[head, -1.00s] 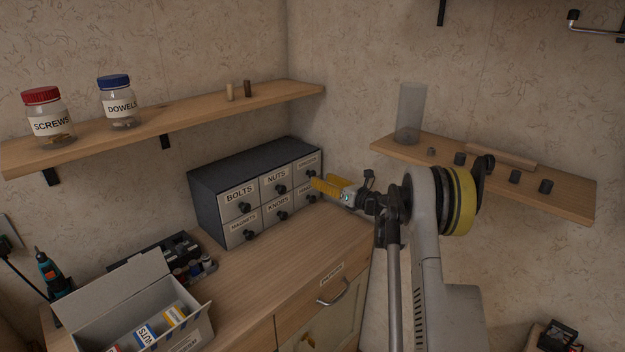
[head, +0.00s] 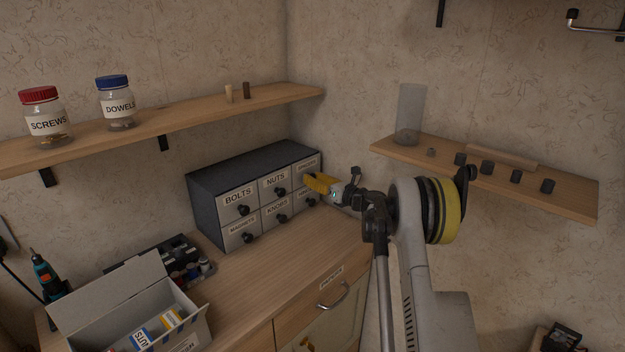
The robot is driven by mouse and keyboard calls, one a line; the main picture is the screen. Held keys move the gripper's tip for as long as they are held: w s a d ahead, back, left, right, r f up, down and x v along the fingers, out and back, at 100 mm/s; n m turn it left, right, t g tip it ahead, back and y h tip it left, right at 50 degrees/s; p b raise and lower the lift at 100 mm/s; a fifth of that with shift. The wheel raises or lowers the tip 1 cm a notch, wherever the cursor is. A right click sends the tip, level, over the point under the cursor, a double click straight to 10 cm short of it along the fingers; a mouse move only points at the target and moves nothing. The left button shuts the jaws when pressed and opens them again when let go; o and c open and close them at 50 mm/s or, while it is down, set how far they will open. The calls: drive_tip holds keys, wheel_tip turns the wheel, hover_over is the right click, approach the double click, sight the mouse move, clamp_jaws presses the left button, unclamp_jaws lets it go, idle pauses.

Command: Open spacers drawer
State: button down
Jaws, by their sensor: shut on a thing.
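A dark drawer cabinet (head: 206,203) with two rows of light grey labelled drawers stands on the wooden worktop in the corner. The spacers drawer (head: 299,169) is at the top right; its label is small and hard to read. My yellow-fingered gripper (head: 309,181) is in front of this drawer, reaching in from the right. It is shut on the spacers drawer knob, which the fingers hide. The drawer front looks about level with its neighbours; I cannot tell any small gap.
The other drawers have black knobs, such as the nuts drawer (head: 275,182). A shelf (head: 200,110) with jars hangs above the cabinet. A second shelf (head: 560,190) with a clear cylinder is to the right.

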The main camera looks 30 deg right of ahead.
drive_tip(key=v, duration=1)
drive_tip(key=c, duration=1.1)
unclamp_jaws()
drive_tip(key=shift+o, duration=0.2)
drive_tip(key=v, duration=1.2)
